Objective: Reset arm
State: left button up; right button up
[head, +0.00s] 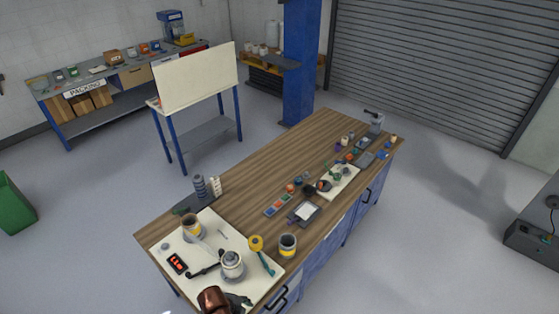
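Neither of my grippers can be made out in the head view. The wooden workbench (262,168) runs diagonally through the middle of the picture. A small pale patch at the bottom edge is too cut off to identify. A copper-brown object (213,299) stands at the near end of the bench, with a dark shape beside it that I cannot identify.
A white mat (215,228) at the near end bears a lidded pot (232,264), a red-digit display (177,263) and several other items. Small parts crowd the far right. The bench's back middle is clear. A blue column (300,65) and packing table (125,75) stand behind.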

pick_arm(q)
jog(key=s+a+r+n+t+y, duration=0.1)
jog(key=s+a+r+n, duration=0.2)
jog(key=s+a+n, duration=0.3)
jog(key=s+a+r+n+y, duration=0.2)
jog(key=s+a+r+n, duration=0.1)
jog(key=a+n, duration=0.5)
jog(key=s+a+r+n+t+y, duration=0.1)
jog(key=s+a+r+n, duration=0.2)
jog(key=s+a+n, duration=0.4)
notch_tip(320, 180, down, 41)
jog(key=m+g+b, duration=0.1)
jog(key=m+b, duration=0.1)
jog(key=b, duration=1)
jog(key=s+f+b, duration=0.4)
jog(key=s+f, duration=0.2)
jog(key=f, duration=0.4)
jog(key=s+f+g+b, duration=0.1)
jog(key=s+f+b, duration=0.3)
jog(key=s+f, duration=0.3)
jog(key=s+f+b, duration=0.4)
jog(key=s+f, duration=0.2)
jog(key=f, duration=0.8)
jog(key=shift+s+g+h, duration=0.3)
jog(key=shift+s, duration=0.05)
jog(key=shift+f, duration=0.1)
